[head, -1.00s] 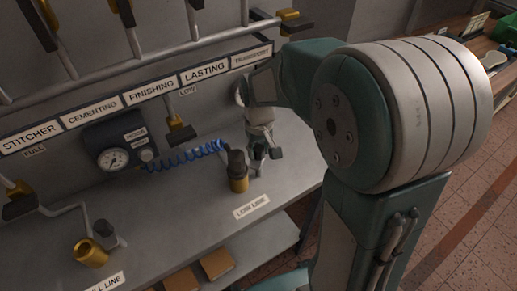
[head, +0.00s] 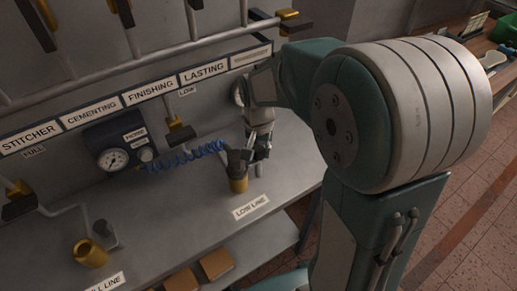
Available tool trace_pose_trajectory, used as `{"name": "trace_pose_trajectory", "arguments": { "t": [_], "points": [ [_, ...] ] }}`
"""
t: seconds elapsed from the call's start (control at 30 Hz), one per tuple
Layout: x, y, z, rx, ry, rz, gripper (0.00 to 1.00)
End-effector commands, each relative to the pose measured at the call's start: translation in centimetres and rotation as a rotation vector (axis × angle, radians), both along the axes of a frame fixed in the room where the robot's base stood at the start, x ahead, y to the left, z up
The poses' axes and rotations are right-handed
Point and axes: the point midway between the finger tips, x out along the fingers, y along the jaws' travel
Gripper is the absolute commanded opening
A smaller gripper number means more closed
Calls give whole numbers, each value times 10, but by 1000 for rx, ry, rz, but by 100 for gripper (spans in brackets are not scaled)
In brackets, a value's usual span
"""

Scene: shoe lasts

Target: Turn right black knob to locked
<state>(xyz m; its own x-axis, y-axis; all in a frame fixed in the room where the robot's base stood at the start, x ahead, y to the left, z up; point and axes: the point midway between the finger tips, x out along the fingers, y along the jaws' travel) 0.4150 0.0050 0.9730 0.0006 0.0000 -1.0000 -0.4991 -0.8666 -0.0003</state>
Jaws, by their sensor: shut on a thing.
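My gripper (head: 254,154) is above the bench's right end, shut on the dark hose connector (head: 236,158) from its right side. The connector stands over a brass socket (head: 238,184) behind the LOW LINE label (head: 250,207). Whether it is fully seated is too small to tell. A blue coiled hose (head: 190,156) runs left from it to a dark regulator panel (head: 118,140) with a round gauge (head: 113,159) and a small pale knob (head: 145,155). No locked mark is readable. The contact between fingers and connector is partly hidden.
Another brass socket (head: 90,253) stands at the bench's front left. Pipes and brass valves with black handles line the wall, one under the LOW label (head: 179,132). My arm covers the right side. The bench (head: 165,217) is clear between the sockets.

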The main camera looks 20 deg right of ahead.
Motion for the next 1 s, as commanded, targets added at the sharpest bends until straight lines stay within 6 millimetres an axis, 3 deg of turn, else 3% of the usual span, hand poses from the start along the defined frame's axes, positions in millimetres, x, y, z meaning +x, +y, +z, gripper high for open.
{"name": "trace_pose_trajectory", "arguments": {
  "t": [0.5, 0.53, 0.6, 1.0],
  "points": [
    [-2, 1, -2, 2, 7, -17, 0],
    [-2, 1, -2, 2, 7, -17, 58],
    [-1, 1, -2, 1, 6, -17, 79],
    [0, 0, 1, 1, 1, -16, 79]
  ]
}}
